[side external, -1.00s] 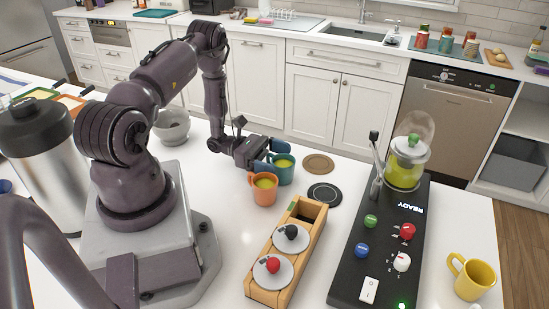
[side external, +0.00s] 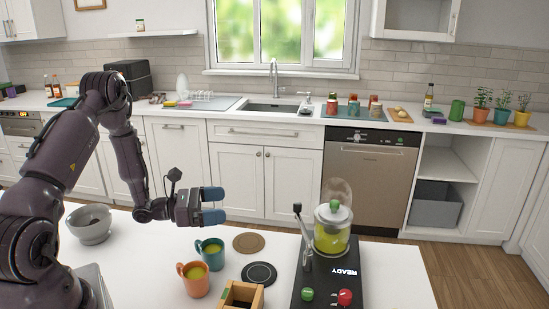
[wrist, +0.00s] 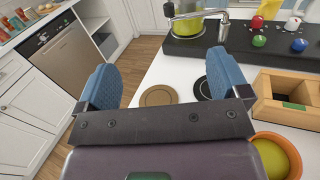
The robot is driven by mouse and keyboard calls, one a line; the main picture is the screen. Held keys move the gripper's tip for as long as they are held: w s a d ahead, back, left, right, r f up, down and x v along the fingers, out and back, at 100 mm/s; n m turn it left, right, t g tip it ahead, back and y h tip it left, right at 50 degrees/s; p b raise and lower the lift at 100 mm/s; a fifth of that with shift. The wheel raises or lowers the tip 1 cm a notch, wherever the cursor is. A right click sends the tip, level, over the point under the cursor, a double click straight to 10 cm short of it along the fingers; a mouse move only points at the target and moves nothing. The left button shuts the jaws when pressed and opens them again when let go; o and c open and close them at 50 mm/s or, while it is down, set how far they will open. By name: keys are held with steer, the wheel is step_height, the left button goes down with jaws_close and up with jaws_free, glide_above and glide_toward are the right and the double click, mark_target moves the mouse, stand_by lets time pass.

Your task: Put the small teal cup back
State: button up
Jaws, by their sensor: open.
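The small teal cup (side external: 210,253) stands upright on the white counter with yellow-green liquid in it. It is behind and right of an orange cup (side external: 195,280) with similar liquid. A brown round coaster (side external: 248,243) lies empty to its right, and a black round coaster (side external: 259,274) lies nearer the front. My gripper (side external: 214,205) is open and empty, raised above the teal cup, its blue fingers apart. In the wrist view the brown coaster (wrist: 159,95) shows between the fingers (wrist: 163,80), the orange cup (wrist: 275,160) is at lower right, and the teal cup is hidden.
A wooden box (side external: 241,296) stands in front of the black coaster. A black machine (side external: 334,268) with a lever and clear dome stands to the right. A grey bowl (side external: 90,225) is on the left. The counter's back edge runs behind the cups.

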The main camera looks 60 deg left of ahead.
steer(key=w+d+r+n+t+y, duration=0.1)
steer(key=w+d+r+y, duration=0.15)
steer(key=d+r, duration=0.6)
steer(key=w+d+r+n+y, duration=0.1)
steer(key=w+d+r, duration=0.3)
steer(key=d+r, duration=0.45)
steer(key=s+d+f+m+g+h, duration=0.1)
steer(key=s+d+m+g+h, duration=0.2)
steer(key=s+d+m+g, duration=0.45)
steer(key=s+d+f+m+g+h, duration=0.15)
steer(key=s+m+g+h, duration=0.3)
steer(key=m, duration=0.65)
steer(key=s+a+r+m+y, duration=0.7)
steer(key=s+m+y, duration=0.3)
steer(key=m, duration=0.4)
steer(key=shift+a+y, duration=0.7)
steer(key=shift+y, duration=0.2)
